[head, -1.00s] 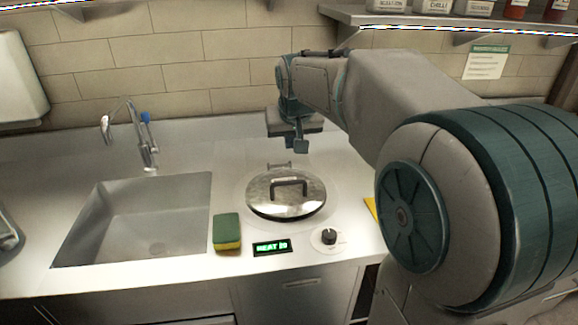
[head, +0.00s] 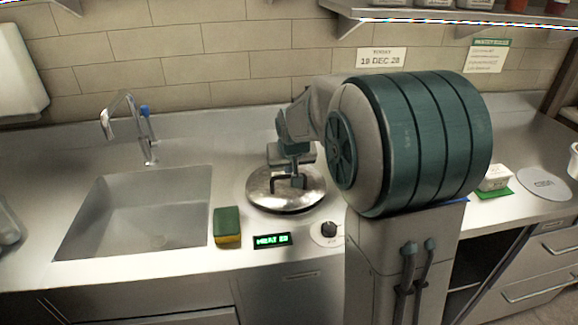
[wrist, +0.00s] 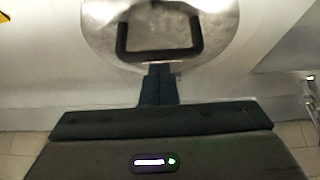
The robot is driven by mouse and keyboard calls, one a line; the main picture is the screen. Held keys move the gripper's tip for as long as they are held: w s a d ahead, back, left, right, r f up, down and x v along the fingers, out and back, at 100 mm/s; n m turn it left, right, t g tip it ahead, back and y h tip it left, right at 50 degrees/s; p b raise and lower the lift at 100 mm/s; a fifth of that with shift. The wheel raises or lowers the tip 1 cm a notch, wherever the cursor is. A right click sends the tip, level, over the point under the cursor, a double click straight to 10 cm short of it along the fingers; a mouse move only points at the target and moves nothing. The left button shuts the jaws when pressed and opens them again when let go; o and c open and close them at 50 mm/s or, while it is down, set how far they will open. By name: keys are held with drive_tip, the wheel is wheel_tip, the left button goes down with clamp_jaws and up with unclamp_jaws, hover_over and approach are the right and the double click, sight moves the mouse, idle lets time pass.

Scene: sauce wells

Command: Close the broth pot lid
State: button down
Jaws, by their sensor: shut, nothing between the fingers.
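The broth pot lid (head: 262,197) is a round shiny metal disc and lies about flat over the pot's well in the counter. The pot itself is hidden under it. The lid's dark bar handle (head: 276,183) stands up in its middle. In the wrist view the lid (wrist: 100,30) fills the top, with the U-shaped handle (wrist: 160,55) across it. My gripper (head: 297,183) is over the lid beside the handle, fingers shut and empty. In the wrist view the fingertips (wrist: 160,68) are close to the handle bar; I cannot tell whether they touch.
A green and yellow sponge (head: 227,225), a lit display (head: 271,240) and a black knob (head: 328,229) are in front of the lid. A sink (head: 140,215) is at left. A white tub (head: 495,177) stands at right. My arm blocks the counter right of the lid.

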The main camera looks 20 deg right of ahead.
drive_tip(key=shift+s+f+b, duration=0.2)
drive_tip(key=shift+f+b, duration=0.35)
drive_tip(key=shift+b, duration=0.05)
drive_tip(key=shift+s+f+b, duration=0.15)
drive_tip(key=shift+f+b, duration=0.35)
drive_tip(key=shift+b, duration=0.05)
drive_tip(key=shift+s+f, duration=0.25)
drive_tip(key=shift+s, duration=0.1)
drive_tip(key=shift+f, duration=0.1)
drive_tip(key=w+d+r+p+v, duration=0.1)
drive_tip(key=w+p+v, duration=0.15)
drive_tip(key=v, duration=1.15)
drive_tip(key=s+a+f+g, duration=0.1)
drive_tip(key=s+f, duration=0.4)
drive_tip(key=s, duration=0.6)
drive_tip(key=s+a+f+g, duration=0.1)
drive_tip(key=s+f, duration=0.3)
drive_tip(key=s, duration=0.7)
drive_tip(key=shift+a+f+n+g+y, duration=0.3)
drive_tip(key=shift+f+g, duration=0.1)
drive_tip(key=shift+g, duration=0.2)
drive_tip(key=shift+s, duration=0.15)
